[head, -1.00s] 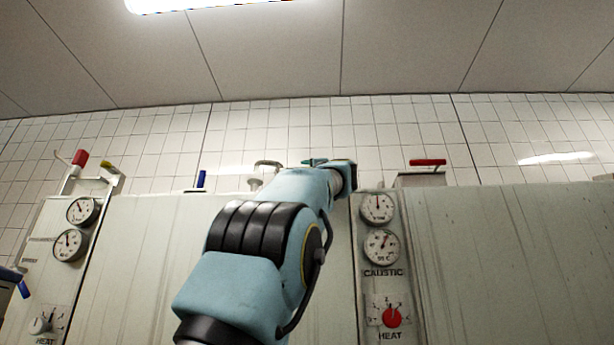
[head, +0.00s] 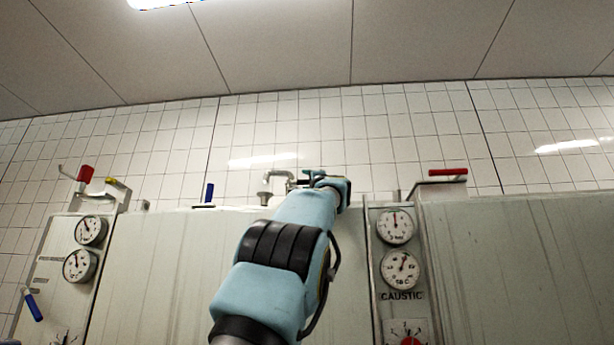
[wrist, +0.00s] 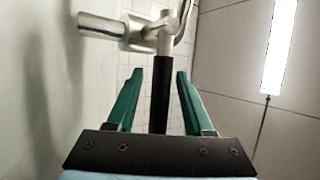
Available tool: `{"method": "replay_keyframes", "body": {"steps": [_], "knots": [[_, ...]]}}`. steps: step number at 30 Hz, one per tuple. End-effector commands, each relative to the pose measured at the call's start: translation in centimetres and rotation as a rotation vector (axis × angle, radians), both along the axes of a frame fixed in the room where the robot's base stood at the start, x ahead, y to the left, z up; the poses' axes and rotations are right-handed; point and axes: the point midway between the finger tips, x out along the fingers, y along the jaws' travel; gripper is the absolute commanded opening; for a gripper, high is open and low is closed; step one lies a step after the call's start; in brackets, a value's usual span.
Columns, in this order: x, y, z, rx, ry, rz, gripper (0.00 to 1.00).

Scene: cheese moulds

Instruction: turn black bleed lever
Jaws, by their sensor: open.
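The black bleed lever (wrist: 161,95) shows in the wrist view as a dark upright bar below a metal valve body (wrist: 150,36). My gripper (wrist: 158,76) is open, with one green finger on each side of the lever and a gap on both sides. I cannot tell from this view how deep the lever sits between the fingers. In the head view my gripper (head: 316,177) is at the tank's top edge, just right of a bent metal pipe (head: 277,180). The lever cannot be made out in the head view.
A caustic panel with gauges (head: 396,226) stands right of my arm. A red-handled lever (head: 447,172) is above it. A blue handle (head: 209,193) stands left on the tank top. Another gauge panel (head: 79,266) with a red handle (head: 86,174) is at far left.

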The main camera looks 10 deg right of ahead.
Motion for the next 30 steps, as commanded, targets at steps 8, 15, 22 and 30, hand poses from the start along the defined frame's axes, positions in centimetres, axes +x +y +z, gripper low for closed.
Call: {"method": "replay_keyframes", "body": {"steps": [8, 15, 22, 30], "knots": [[0.11, 0.03, 0.02, 0.0, 0.0, 0.0, 0.52], [0.1, 0.03, 0.02, 0.0, 0.0, 0.0, 0.28], [0.1, 0.02, 0.02, 0.0, 0.0, 0.0, 0.03], [0.1, 0.02, 0.02, 0.0, 0.0, 0.0, 0.0]]}}
